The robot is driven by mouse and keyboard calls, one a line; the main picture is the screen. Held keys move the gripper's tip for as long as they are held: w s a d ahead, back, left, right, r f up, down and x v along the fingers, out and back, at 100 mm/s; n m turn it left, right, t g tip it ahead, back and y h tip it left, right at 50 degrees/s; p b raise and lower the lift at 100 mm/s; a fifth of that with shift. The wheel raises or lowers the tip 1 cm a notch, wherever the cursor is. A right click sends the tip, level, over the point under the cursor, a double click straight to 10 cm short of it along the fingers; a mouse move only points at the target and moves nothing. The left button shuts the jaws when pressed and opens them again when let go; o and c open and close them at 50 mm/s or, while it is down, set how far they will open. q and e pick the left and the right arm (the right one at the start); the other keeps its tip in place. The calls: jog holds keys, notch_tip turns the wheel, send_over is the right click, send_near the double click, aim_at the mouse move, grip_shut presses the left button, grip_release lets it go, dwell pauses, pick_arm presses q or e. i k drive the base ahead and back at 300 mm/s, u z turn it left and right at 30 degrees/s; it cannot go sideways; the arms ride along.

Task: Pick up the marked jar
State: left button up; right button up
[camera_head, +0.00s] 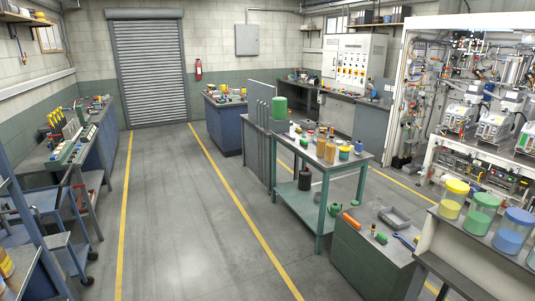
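Another jar is cut off by the right edge. I cannot make out a mark on any of them, so I cannot tell which is the marked jar. Neither of my grippers is in view.
The floor aisle between the yellow lines is clear.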

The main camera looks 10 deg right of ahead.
aim_at(377, 202)
jog(key=z, duration=0.1)
jog(key=i, duration=2.1)
jog(key=z, duration=0.25)
